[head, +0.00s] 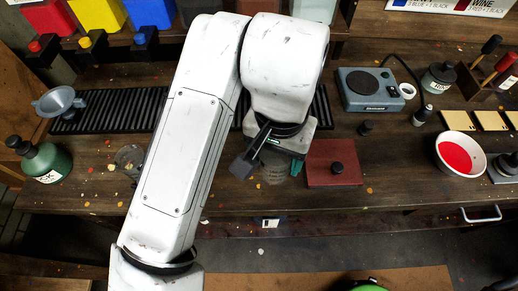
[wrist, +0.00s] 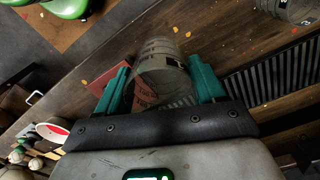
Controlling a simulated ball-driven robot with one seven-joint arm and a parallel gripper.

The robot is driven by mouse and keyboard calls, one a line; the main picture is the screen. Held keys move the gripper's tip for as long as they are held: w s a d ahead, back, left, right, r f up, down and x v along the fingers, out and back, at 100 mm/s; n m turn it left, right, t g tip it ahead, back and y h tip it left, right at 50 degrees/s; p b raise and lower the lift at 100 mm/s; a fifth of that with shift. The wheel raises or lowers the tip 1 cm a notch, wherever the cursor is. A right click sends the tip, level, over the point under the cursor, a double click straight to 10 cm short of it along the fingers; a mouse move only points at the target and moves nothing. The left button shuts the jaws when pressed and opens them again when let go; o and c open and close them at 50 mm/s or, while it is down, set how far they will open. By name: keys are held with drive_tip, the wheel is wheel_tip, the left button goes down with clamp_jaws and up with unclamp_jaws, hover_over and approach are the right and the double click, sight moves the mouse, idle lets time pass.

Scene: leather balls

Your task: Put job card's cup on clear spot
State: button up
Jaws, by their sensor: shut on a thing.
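My gripper (head: 272,160) is over the front middle of the workbench. In the wrist view its teal fingers (wrist: 160,82) are closed on the two sides of a clear, graduated cup (wrist: 158,62). The cup also shows below the gripper in the head view (head: 274,177), partly hidden by it. I cannot tell whether its base touches the bench. A second clear cup (head: 129,157) stands on the bench left of my arm; it also shows in the wrist view (wrist: 292,8). No card is clearly identifiable as the job card; a recipe sign (head: 455,6) is at the top right.
A scale (head: 370,88), a bowl of red (head: 460,153) and bottles stand further right. A black slatted rack (head: 110,110) lies behind; a green bottle (head: 45,160) stands far left. Bare wood (head: 395,165) shows right of the block.

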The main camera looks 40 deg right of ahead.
drive_tip(key=shift+w+d+f, duration=0.25)
drive_tip(key=shift+w+f, duration=0.8)
drive_tip(key=shift+f, duration=0.55)
drive_tip(key=shift+w+d+f, duration=0.3)
drive_tip(key=shift+w+f, duration=0.7)
drive_tip(key=shift+f, duration=0.6)
drive_tip(key=shift+w+d+f, duration=0.25)
drive_tip(key=shift+w+f, duration=0.8)
drive_tip(key=shift+f, duration=0.55)
drive_tip(key=shift+f, duration=0.1)
drive_tip(key=shift+f+b, duration=0.15)
drive_tip(key=shift+b, duration=0.2)
drive_tip(key=o, duration=1)
wheel_tip(320, 180, up, 12)
drive_tip(key=shift+r+p, duration=0.25)
drive_tip(key=shift+p, duration=0.4)
